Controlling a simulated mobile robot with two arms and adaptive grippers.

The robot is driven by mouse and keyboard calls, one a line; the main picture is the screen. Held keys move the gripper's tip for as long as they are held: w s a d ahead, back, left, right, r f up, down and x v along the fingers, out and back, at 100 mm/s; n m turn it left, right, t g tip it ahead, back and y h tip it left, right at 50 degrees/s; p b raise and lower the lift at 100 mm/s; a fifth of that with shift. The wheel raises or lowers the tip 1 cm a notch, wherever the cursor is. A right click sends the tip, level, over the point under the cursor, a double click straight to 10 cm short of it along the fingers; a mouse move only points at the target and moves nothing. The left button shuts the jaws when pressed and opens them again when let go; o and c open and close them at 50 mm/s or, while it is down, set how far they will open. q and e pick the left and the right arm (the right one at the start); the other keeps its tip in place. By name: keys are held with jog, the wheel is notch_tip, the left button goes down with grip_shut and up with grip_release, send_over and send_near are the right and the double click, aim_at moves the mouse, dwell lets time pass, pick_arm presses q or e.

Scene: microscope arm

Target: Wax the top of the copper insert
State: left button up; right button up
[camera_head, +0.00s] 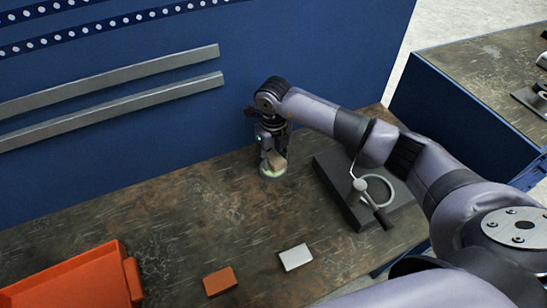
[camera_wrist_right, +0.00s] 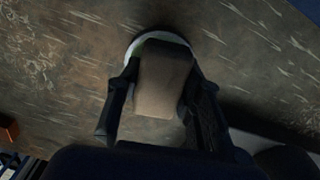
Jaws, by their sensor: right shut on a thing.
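My right gripper (camera_wrist_right: 160,105) is shut on a tan block (camera_wrist_right: 163,80), with one finger on each side of it. In the head view the right gripper (camera_head: 273,148) points down near the back of the bench. The block is at a round, pale-rimmed container (camera_head: 272,174) with a greenish inside; its white rim (camera_wrist_right: 143,40) shows behind the block in the wrist view. I cannot tell whether the block touches the inside. A copper-coloured block (camera_head: 220,281) lies flat near the front, beside a silver block (camera_head: 296,257). My left gripper is not in view.
An orange tray (camera_head: 130,280) sits at the front left of the worn bench (camera_head: 200,215). A dark grey base (camera_head: 350,205) with a ring and handle (camera_head: 374,205) stands right of the container. A blue wall with two metal rails (camera_head: 110,108) closes the back.

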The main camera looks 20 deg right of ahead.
aim_at(273, 156)
jog(key=shift+r+p, duration=2.25)
jog(key=shift+r, duration=1.25)
